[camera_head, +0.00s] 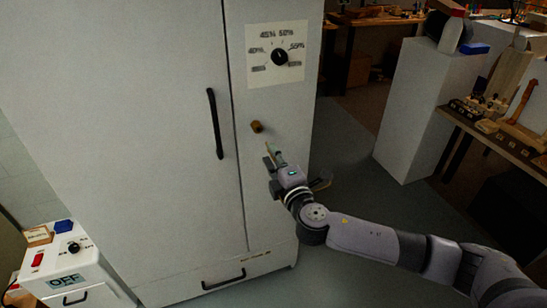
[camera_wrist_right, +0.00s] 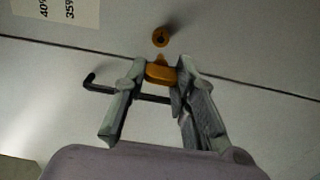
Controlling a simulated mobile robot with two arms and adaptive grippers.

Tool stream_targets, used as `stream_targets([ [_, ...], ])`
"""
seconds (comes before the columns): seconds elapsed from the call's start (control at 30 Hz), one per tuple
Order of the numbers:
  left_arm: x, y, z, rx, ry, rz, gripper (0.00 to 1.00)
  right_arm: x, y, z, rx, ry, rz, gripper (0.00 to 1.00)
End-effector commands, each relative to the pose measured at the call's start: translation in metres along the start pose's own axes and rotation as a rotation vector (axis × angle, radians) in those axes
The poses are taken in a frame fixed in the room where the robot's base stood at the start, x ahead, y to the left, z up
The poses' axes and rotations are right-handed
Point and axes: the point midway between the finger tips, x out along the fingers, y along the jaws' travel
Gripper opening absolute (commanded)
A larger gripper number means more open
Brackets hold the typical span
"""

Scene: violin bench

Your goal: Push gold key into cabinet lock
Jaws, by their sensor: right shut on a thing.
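The gold key (camera_wrist_right: 160,72) is between the fingertips of my right gripper (camera_wrist_right: 160,78), which is shut on its wide head in the wrist view. Its tip points toward the round brass lock (camera_wrist_right: 161,37) on the white cabinet (camera_head: 170,130). A small gap shows between the key tip and the lock. In the head view the lock (camera_head: 256,126) stands out from the cabinet front, and my right gripper (camera_head: 271,156) is just below it, to the right. The key is hard to make out there. My left gripper is not in view.
A black door handle (camera_head: 215,123) stands left of the lock, and a dial panel (camera_head: 277,54) is above it. A drawer handle (camera_head: 224,280) is low on the cabinet. A white box marked OFF (camera_head: 66,270) is at lower left. A workbench (camera_head: 500,140) with tools stands right.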

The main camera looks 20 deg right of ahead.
Motion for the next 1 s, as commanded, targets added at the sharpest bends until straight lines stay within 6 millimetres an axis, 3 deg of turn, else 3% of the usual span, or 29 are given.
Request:
stream_targets([
  [0.5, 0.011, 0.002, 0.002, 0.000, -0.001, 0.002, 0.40, 0.046, -0.001, 0.000, 0.001, -0.002, 0.000, 0.00],
  [1.0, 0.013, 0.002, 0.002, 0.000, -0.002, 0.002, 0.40, 0.058, 0.000, 0.000, 0.001, -0.001, -0.001, 0.00],
])
